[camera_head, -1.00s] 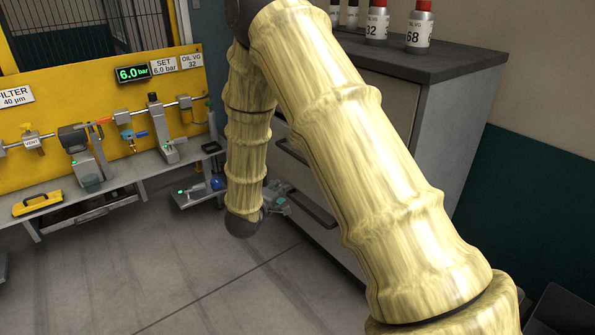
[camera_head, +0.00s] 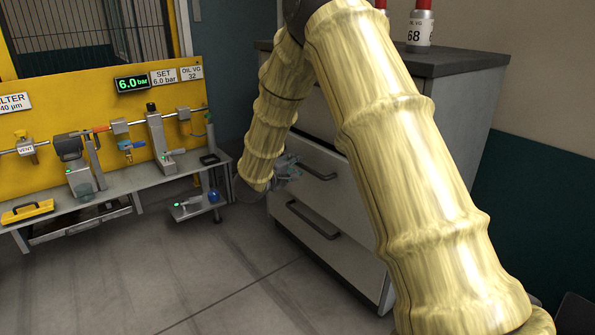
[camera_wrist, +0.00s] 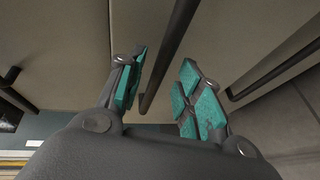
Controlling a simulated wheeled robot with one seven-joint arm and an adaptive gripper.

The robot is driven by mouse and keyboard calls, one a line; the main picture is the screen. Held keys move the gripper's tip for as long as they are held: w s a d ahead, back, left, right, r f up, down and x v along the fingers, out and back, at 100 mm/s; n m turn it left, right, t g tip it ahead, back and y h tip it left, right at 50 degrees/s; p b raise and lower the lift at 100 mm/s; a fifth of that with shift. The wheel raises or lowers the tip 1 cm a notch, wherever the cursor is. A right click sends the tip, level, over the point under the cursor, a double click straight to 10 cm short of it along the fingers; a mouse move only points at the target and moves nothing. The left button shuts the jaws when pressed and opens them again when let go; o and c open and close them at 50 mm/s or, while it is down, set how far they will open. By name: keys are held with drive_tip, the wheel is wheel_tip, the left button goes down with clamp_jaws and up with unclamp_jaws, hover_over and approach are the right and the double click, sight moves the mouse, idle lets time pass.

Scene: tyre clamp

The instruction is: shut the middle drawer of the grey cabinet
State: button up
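The grey cabinet (camera_head: 467,108) stands right of centre in the head view, partly hidden behind my arm. Two dark bar handles show on its front, an upper handle (camera_head: 320,168) and a lower handle (camera_head: 312,220). The upper one appears to belong to the middle drawer; how far that drawer stands out is unclear. My gripper (camera_head: 286,172) is close to the left end of the upper handle. In the wrist view my gripper (camera_wrist: 160,85) has its teal-padded fingers apart. A dark handle bar (camera_wrist: 172,50) shows in the gap between them; contact cannot be told.
An oil bottle (camera_head: 420,27) stands on the cabinet's dark top. At left are a yellow panel (camera_head: 60,125) and a grey bench (camera_head: 115,188) with fittings. A low stand (camera_head: 195,207) is left of my gripper. The floor in front is clear.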

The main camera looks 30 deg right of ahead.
drive_tip(key=shift+b+x, duration=0.5)
drive_tip(key=shift+x, duration=0.9)
clamp_jaws()
